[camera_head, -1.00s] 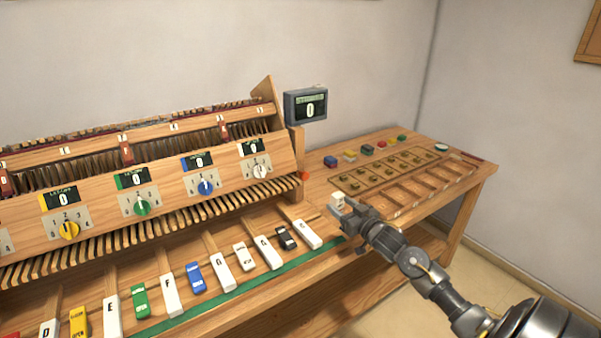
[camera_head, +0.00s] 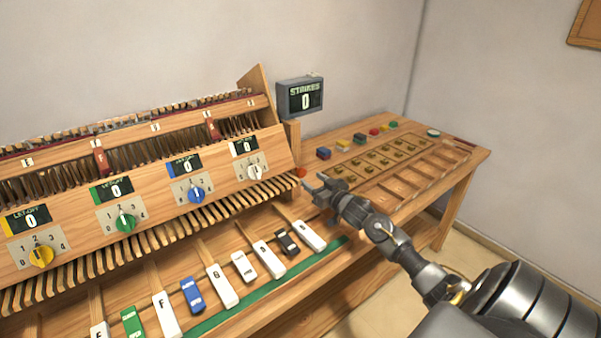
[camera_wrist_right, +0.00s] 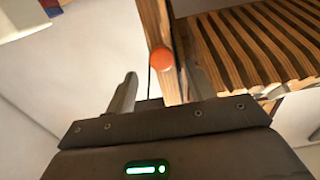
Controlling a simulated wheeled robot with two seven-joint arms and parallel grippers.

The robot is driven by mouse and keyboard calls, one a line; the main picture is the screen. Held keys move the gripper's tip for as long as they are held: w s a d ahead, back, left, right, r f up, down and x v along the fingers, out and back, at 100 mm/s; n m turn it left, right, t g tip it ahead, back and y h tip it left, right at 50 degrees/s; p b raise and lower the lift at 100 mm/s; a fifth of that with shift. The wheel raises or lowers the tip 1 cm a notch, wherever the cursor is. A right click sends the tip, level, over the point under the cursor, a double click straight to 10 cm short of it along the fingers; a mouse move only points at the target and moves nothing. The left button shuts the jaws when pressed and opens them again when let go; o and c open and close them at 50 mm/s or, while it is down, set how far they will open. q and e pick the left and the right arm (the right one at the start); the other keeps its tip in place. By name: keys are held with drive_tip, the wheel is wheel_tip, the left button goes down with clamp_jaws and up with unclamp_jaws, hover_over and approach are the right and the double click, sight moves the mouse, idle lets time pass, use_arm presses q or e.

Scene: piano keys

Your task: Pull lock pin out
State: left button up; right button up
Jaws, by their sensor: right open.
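The lock pin appears to be the round orange-red knob (camera_head: 300,172) on the wooden post at the right end of the piano case. In the right wrist view the knob (camera_wrist_right: 162,59) sits on the post, ahead of my gripper. My right gripper (camera_head: 315,184) is open, just below and to the right of the knob in the head view, with no visible contact. My left gripper is not in view.
A grey strikes display (camera_head: 300,96) showing 0 hangs above the post. Labelled keys (camera_head: 270,260) and coloured dials (camera_head: 196,194) lie to the left. A side table with a tray (camera_head: 425,173) and several coloured blocks stands to the right. Slats run close beside the knob.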

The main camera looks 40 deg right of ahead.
sight(303, 174)
drive_tip(key=w, duration=0.4)
drive_tip(key=shift+w, duration=0.4)
drive_tip(key=shift+w+p, duration=0.3)
drive_tip(key=shift+w, duration=0.5)
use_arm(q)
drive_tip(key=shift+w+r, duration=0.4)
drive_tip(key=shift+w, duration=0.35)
